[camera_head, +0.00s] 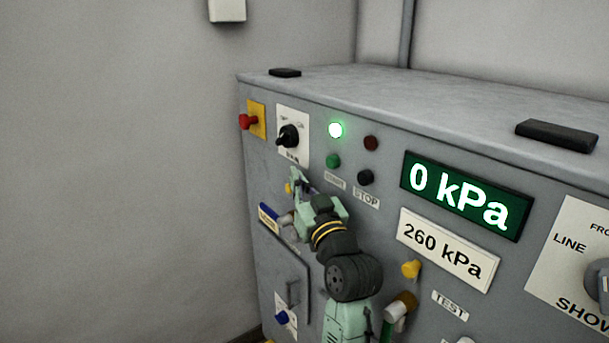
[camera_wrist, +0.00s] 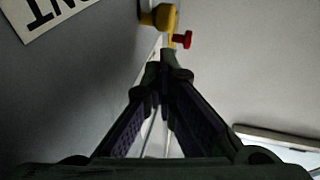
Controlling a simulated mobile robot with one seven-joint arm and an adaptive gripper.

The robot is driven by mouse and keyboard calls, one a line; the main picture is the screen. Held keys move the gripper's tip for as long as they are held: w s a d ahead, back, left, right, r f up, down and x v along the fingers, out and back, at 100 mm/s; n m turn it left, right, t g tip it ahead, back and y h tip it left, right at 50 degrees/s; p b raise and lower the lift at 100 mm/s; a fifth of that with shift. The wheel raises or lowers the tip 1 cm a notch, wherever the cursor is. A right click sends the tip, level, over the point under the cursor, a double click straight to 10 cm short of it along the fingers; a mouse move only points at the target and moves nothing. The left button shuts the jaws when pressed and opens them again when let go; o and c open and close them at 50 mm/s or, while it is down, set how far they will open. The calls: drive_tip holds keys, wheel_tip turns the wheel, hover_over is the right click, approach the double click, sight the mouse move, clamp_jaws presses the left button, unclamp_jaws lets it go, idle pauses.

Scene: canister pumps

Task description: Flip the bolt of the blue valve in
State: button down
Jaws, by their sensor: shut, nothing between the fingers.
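A blue valve handle (camera_head: 269,214) sticks out from the left part of the grey cabinet front, with a pale label beside it. A small yellow knob (camera_head: 289,188) sits just above it, perhaps its bolt; I cannot tell which way it is set. My gripper (camera_head: 297,178) is shut and empty, its fingertips close to the right of this yellow knob. In the wrist view the shut fingertips (camera_wrist: 168,62) point toward a yellow knob (camera_wrist: 160,17) ahead of them. I cannot tell whether they touch it. My gripper hides part of the panel around the valve.
A red knob (camera_head: 246,121) on a yellow plate and a black rotary switch (camera_head: 288,135) sit above. A handled door (camera_head: 283,280) and a second blue knob (camera_head: 282,317) are below. Start and stop buttons, a 0 kPa display (camera_head: 466,196) and another yellow knob (camera_head: 411,269) are right. Left of the cabinet is free.

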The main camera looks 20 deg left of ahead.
drive_tip(key=shift+w+a+f, duration=0.1)
drive_tip(key=shift+a+f, duration=0.05)
drive_tip(key=shift+f, duration=0.25)
wheel_tip(320, 180, down, 4)
drive_tip(key=b, duration=0.3)
drive_tip(key=shift+r, duration=0.2)
